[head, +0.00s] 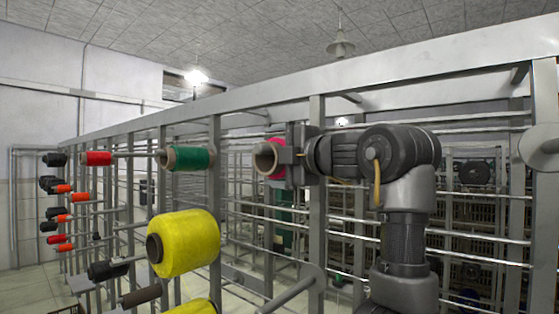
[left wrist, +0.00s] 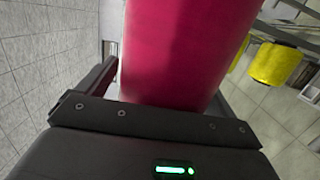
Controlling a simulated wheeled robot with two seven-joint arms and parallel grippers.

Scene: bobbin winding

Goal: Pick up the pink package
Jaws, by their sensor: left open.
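The pink package (head: 278,146) is a spool with a pale hollow core facing left, in the middle of the head view. It fills the upper middle of the left wrist view (left wrist: 185,50). My left gripper (head: 293,157) is at the package's right end, with its arm rising at the right of the head view. What supports the package is hidden. My right gripper is in neither view.
A green spool (head: 188,158) and a red one (head: 97,158) are to the left along the grey metal rack (head: 317,230). A large yellow spool (head: 186,243) is lower left; yellow also shows in the wrist view (left wrist: 274,64). Rack bars and posts surround my arm.

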